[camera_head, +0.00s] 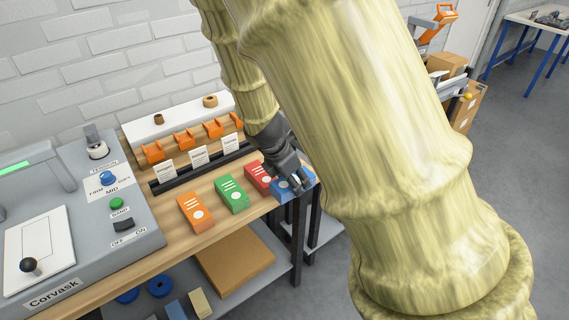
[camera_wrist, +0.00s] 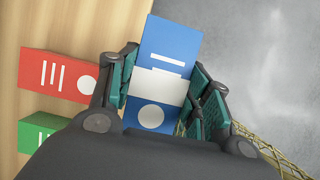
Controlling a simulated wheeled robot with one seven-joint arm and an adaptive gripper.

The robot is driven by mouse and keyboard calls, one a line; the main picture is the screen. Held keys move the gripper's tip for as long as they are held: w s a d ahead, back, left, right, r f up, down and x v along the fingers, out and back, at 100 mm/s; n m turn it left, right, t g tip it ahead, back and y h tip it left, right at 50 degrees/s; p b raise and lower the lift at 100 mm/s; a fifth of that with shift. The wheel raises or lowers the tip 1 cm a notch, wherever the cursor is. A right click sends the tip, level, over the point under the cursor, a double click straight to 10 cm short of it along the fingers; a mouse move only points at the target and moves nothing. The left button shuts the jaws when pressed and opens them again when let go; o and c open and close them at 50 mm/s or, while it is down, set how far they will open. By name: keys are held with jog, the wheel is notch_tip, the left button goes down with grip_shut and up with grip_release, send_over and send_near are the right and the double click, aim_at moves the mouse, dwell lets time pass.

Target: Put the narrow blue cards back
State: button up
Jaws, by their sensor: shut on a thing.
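A blue card pack (camera_wrist: 172,42) with white bars, a pale band and a white dot lies between the two fingers of my gripper (camera_wrist: 166,72) in the wrist view. The fingers are shut on its long sides. In the head view my gripper (camera_head: 290,180) is at the right end of the wooden bench, with the blue pack (camera_head: 282,188) partly hidden under it. I cannot tell whether the pack touches the bench top or is slightly above it. Its narrowness is hard to judge here.
Red (camera_head: 257,178), green (camera_head: 231,194) and orange (camera_head: 195,212) packs lie in a row left of my gripper. Behind them, a black rail (camera_head: 176,185) holds white labels, below orange holders (camera_head: 183,139). A grey machine (camera_head: 110,240) stands left. The bench edge is close.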

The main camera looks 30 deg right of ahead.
jog(key=w+d+p, duration=0.1)
jog(key=w+d, duration=0.1)
jog(key=w, duration=0.2)
jog(key=w+d+f+p, duration=0.1)
jog(key=w+d, duration=0.2)
jog(key=w, duration=0.2)
jog(key=w+d+p, duration=0.1)
jog(key=w+d, duration=0.1)
jog(key=w, duration=0.3)
jog(key=shift+d+f, duration=0.2)
jog(key=shift+d, duration=0.1)
jog(key=shift+f+p, duration=0.4)
jog(key=shift+f, duration=1.35)
jog(key=shift+f, duration=0.1)
jog(key=o, duration=1.2)
jog(key=shift+b+v, duration=0.95)
jog(key=shift+v, duration=5.15)
jog(key=shift+d, duration=0.1)
